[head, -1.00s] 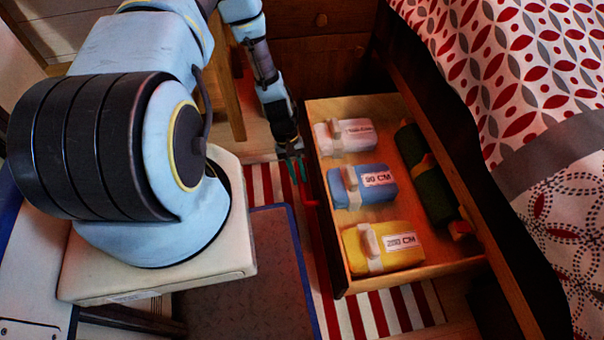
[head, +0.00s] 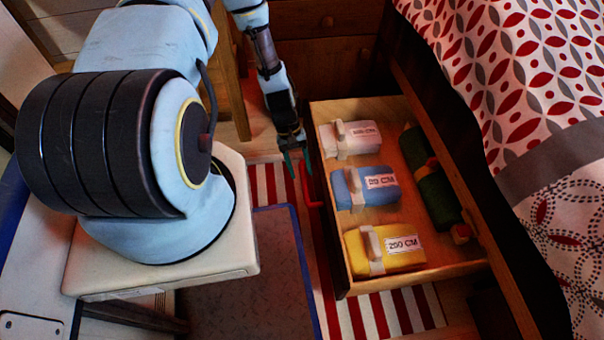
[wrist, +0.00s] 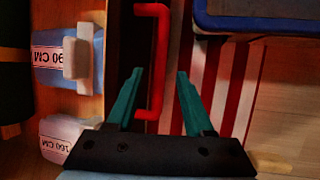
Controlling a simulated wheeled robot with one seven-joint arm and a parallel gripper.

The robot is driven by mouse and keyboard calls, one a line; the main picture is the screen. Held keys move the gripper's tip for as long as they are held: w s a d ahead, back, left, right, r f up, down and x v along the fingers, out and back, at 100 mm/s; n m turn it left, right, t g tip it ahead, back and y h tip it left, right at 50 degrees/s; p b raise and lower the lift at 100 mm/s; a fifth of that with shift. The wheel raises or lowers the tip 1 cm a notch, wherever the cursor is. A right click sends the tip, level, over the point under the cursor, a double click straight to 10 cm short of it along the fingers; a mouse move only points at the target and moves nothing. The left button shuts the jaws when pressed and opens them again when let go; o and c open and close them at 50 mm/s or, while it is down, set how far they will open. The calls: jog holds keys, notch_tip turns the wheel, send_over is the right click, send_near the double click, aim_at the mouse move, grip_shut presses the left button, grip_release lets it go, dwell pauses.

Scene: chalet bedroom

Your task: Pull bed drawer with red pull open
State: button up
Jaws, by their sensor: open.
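The bed drawer (head: 410,272) stands pulled out from under the bed, with its inside in view. Its red pull (head: 314,188) is on the drawer's front face, at the left in the head view. In the wrist view the red pull (wrist: 158,62) is a red bracket just beyond the fingertips. My gripper (head: 296,164) is beside the drawer front, near the pull. In the wrist view its two teal fingers (wrist: 160,75) are spread apart. The pull's lower end shows between them, and I cannot tell if they touch it.
The drawer holds a white pack (head: 350,139), a blue pack (head: 364,187), a yellow pack (head: 400,257) and a dark green roll (head: 432,190). A red-and-white striped rug (head: 385,312) lies below. The bed (head: 520,90) is at the right, a wooden cabinet (head: 320,55) behind.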

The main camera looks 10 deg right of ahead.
jog(key=p+v, duration=0.1)
jog(key=v, duration=0.6)
jog(key=shift+r, duration=0.3)
jog(key=shift+w, duration=0.15)
jog(key=w+a+r+t+y, duration=0.15)
jog(key=a+r, duration=0.25)
jog(key=r, duration=0.6)
jog(key=w+a+r+t+h, duration=0.1)
jog(key=w+a+r+t, duration=0.2)
jog(key=r, duration=0.8)
jog(key=s+a+r+t, duration=0.1)
jog(key=s+a+r, duration=0.2)
jog(key=r, duration=0.2)
jog(key=s+a+r+y, duration=0.1)
jog(key=s+a+r, duration=0.15)
jog(key=r, duration=0.25)
jog(key=s+a+r+t, duration=0.1)
jog(key=s+a+r, duration=0.15)
jog(key=r, duration=0.25)
notch_tip(320, 180, up, 30)
jog(key=p, duration=2.9)
jog(key=shift+a+f+p, duration=0.25)
jog(key=shift+a+p, duration=0.1)
jog(key=shift+a, duration=0.1)
